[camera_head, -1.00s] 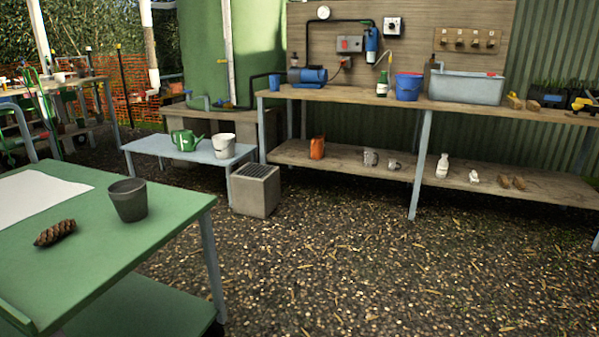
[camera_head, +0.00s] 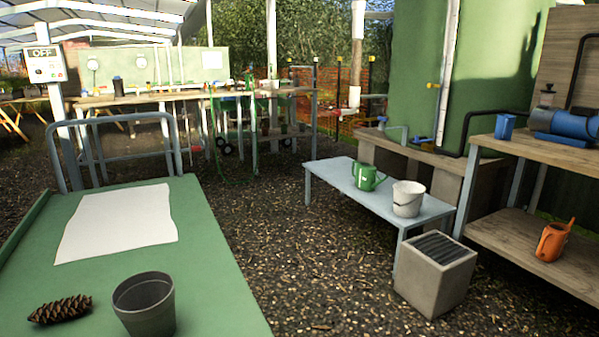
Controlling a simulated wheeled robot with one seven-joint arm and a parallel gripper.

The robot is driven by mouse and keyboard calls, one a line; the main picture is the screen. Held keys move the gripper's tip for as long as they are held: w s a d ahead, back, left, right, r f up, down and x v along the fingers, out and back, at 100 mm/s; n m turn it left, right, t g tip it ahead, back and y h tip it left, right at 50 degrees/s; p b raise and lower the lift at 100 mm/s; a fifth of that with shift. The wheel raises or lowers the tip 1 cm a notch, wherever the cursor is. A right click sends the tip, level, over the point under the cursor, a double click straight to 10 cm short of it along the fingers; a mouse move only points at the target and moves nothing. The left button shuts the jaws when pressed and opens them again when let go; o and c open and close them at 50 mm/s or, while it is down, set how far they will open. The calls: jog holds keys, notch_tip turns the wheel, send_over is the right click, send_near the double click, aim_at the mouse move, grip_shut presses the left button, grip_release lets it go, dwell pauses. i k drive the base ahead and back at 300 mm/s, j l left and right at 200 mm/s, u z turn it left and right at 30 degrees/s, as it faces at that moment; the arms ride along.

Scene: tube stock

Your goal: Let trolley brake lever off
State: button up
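A green trolley (camera_head: 205,262) with a flat top and a low rim stands at the lower left, close to me. Its grey tubular push handle (camera_head: 122,118) rises at the far end. No brake lever can be made out on the part of the trolley in view; its wheels and lower parts are hidden or out of frame. My gripper is not in view.
A white sheet (camera_head: 118,222), a pine cone (camera_head: 60,309) and a dark pot (camera_head: 145,305) lie on the trolley. A grey slotted box (camera_head: 436,272) stands on gravel, which is open between trolley and table.

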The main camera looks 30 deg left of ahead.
aim_at(193, 149)
jog(key=i+u, duration=0.6)
jog(key=u, duration=0.15)
jog(key=i+u, duration=0.4)
jog(key=i+l+u, duration=0.15)
jog(key=u, duration=0.2)
jog(key=i+l+u, duration=0.1)
jog(key=i+u, duration=0.3)
jog(key=i+l+u, duration=0.15)
jog(key=u, duration=0.2)
jog(key=i+l, duration=0.25)
jog(key=i, duration=0.15)
jog(key=i+l+u, duration=0.1)
jog(key=i, duration=0.3)
jog(key=l, duration=0.1)
